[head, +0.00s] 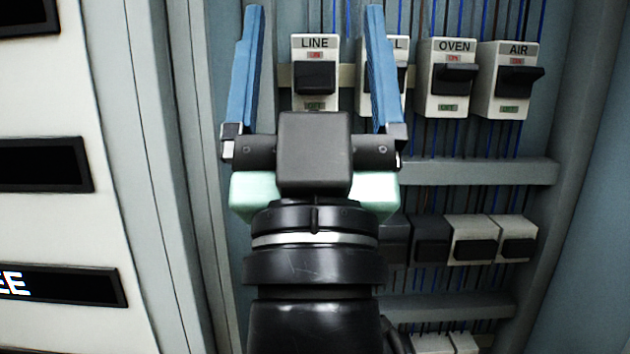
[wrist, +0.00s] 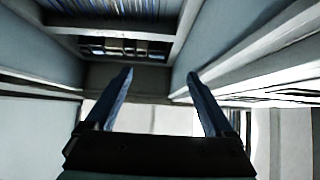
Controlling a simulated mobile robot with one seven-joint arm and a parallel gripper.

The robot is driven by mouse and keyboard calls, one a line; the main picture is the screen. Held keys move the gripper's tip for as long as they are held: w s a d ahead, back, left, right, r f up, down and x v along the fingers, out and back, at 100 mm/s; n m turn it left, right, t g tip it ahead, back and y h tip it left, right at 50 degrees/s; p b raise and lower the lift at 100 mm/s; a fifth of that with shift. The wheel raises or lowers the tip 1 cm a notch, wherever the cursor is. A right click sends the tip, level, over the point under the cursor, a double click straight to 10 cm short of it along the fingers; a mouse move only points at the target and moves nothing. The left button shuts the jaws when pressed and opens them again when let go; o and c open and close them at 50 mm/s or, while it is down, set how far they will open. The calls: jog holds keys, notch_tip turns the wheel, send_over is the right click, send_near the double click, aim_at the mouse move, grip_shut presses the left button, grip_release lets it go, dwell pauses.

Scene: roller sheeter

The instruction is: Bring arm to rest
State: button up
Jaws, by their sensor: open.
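My gripper (head: 314,55) is raised in the middle of the head view, its two blue fingers spread wide and pointing up. Nothing is between the fingers. In the head view it stands in front of an electrical panel, and the LINE breaker (head: 315,80) shows between the fingers. I cannot tell the gap between fingers and panel. The gripper also shows in the wrist view (wrist: 160,75), open and empty. My wrist and forearm hide part of the lower panel.
The OVEN breaker (head: 453,80) and AIR breaker (head: 511,82) are at right. Another breaker (head: 402,98) is partly hidden by the right finger. Lower breakers (head: 472,240) sit below a grey rail (head: 480,173). Cabinet walls rise on both sides. A white panel (head: 60,220) with black labels is at left.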

jog(key=s+r, duration=0.2)
jog(key=s, duration=0.3)
notch_tip(320, 180, up, 28)
jog(key=p, duration=2.9)
jog(key=shift+w, duration=0.3)
